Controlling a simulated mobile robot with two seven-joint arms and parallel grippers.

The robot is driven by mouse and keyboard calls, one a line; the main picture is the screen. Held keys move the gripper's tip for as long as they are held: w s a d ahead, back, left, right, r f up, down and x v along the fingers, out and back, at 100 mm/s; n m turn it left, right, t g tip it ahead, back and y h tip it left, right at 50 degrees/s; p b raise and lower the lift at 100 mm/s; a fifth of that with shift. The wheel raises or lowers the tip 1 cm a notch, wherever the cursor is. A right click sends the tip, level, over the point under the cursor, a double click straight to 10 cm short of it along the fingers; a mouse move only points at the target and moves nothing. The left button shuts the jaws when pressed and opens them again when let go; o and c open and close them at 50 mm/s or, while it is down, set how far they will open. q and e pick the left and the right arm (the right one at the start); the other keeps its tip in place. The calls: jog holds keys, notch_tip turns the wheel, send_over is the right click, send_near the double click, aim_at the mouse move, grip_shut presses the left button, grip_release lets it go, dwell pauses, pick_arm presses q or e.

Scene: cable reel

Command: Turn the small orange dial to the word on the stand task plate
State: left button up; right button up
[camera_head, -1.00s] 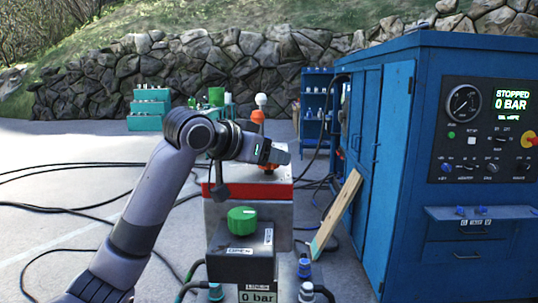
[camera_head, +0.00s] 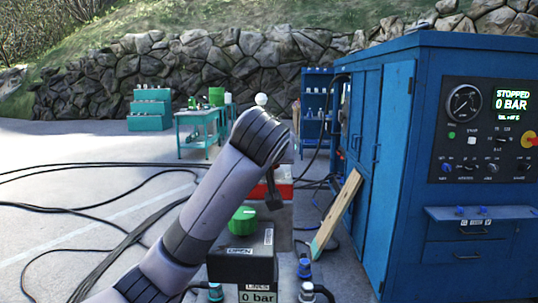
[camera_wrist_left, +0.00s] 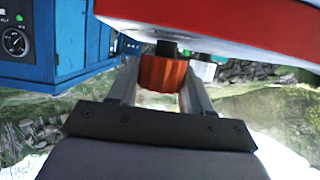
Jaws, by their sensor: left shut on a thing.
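The small orange dial (camera_wrist_left: 160,76) shows in the left wrist view below a dark shaft, under the red edge of the stand (camera_wrist_left: 225,30). My left gripper (camera_wrist_left: 163,68) is shut on the dial, with one finger on each side of it. In the head view my left forearm and wrist hide the dial and the gripper. The red-topped stand (camera_head: 284,191) shows just beyond the arm. A white ball-shaped top (camera_head: 261,99) rises behind my wrist. I cannot see the task plate's word. My right gripper is not in view.
A green knob (camera_head: 243,219) on a dark box stands in front of the stand, close to my left arm. A blue cabinet (camera_head: 385,160) with a gauge panel fills the right. A wooden board (camera_head: 336,215) leans against it. Black cables (camera_head: 110,212) lie on the ground at left.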

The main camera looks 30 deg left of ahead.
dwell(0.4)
pick_arm(q)
jog(key=o, duration=1)
jog(key=shift+c, duration=0.2)
jog(key=v, duration=0.7)
